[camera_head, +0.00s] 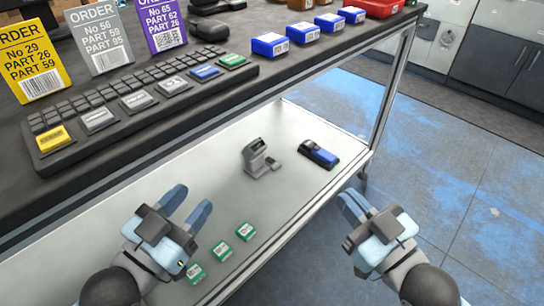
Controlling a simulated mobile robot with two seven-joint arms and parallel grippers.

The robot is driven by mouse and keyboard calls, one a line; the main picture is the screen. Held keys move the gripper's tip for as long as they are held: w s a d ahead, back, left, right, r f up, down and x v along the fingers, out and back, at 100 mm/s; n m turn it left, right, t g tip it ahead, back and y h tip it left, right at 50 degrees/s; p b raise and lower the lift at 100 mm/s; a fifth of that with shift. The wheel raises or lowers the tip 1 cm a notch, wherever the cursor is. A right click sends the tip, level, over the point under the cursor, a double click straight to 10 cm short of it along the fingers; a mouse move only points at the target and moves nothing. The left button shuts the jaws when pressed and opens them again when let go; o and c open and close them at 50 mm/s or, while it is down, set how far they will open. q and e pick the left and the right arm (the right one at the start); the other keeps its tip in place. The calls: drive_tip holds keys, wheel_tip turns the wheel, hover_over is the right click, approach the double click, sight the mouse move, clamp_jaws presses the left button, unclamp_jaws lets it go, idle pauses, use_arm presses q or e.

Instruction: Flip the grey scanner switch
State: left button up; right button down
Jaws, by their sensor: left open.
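A small grey scanner (260,158) stands on the white lower shelf (195,185) under the dark worktop. Its head is raised on a stand; its switch is too small to make out. My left gripper (194,196) is open and empty in front of the shelf, to the left of and nearer than the scanner. My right gripper (348,200) is to the right of the scanner and nearer the camera, apart from it. Its fingers look close together and hold nothing visible; their gap is unclear.
A blue-and-black device (319,154) lies right of the scanner. Several small green boxes (222,250) sit near the shelf's front edge. The worktop above carries a keyboard (130,97), order cards (98,35) and blue boxes (271,44). A metal post (391,88) stands at the right end.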

use_arm(q)
wheel_tip(320, 180, up, 7)
drive_tip(key=s+d+n+t+p, duration=0.1)
drive_tip(key=s+n+p, duration=0.2)
drive_tip(key=p, duration=0.5)
drive_tip(key=shift+n+y+p, duration=0.3)
drive_tip(key=shift+n+p, duration=0.1)
drive_tip(key=shift+n, duration=0.4)
use_arm(e)
wheel_tip(320, 180, up, 7)
drive_tip(key=s+a+m+t, duration=0.1)
drive_tip(key=s+m, duration=0.2)
drive_tip(key=m, duration=0.1)
drive_tip(key=shift+m+h, duration=0.3)
use_arm(q)
drive_tip(key=shift+w+d, duration=0.1)
drive_tip(key=shift+d, duration=0.05)
use_arm(e)
drive_tip(key=shift+w+d, duration=0.1)
